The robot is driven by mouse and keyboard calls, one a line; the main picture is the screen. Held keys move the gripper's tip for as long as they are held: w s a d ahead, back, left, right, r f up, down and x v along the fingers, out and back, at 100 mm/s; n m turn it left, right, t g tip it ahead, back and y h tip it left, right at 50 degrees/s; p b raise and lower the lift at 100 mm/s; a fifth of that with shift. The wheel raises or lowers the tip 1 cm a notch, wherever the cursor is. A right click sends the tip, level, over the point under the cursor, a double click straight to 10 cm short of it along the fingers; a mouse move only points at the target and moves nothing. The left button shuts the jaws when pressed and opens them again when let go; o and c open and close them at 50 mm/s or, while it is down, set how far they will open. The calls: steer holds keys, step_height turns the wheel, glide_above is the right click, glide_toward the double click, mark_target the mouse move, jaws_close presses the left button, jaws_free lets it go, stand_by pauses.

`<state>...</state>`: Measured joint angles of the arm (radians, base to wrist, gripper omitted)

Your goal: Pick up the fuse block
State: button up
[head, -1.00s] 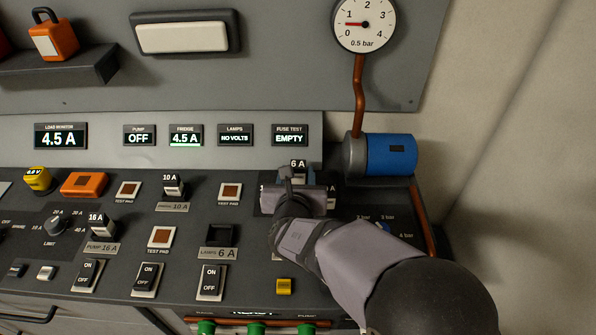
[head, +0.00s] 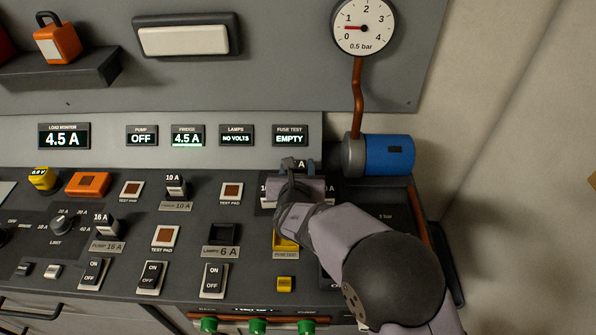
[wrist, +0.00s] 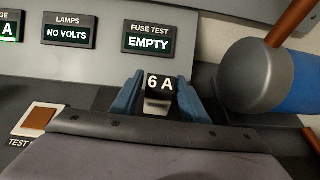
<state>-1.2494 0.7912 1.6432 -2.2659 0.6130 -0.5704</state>
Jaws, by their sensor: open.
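The fuse block (wrist: 160,84), dark with a white "6 A" label, stands on the panel below the FUSE TEST display in the wrist view. My gripper (wrist: 158,97) is open, with one blue finger on each side of the block. I cannot tell whether either finger touches it. In the head view my gripper (head: 299,168) hides most of the fuse block (head: 302,164); only part of its label shows. Its lower part is hidden.
A blue cylinder (head: 388,155) lies close to the right of my gripper. A 10 A fuse (head: 176,185) and a 16 A fuse (head: 105,224) stand to the left. The LAMPS 6 A slot (head: 222,233) looks empty. A yellow FUSE TEST slot (head: 285,246) is partly hidden by my arm.

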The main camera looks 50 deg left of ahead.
steer(key=shift+c, duration=0.6)
steer(key=c, duration=0.7)
steer(key=shift+c, duration=0.2)
steer(key=shift+r, duration=0.1)
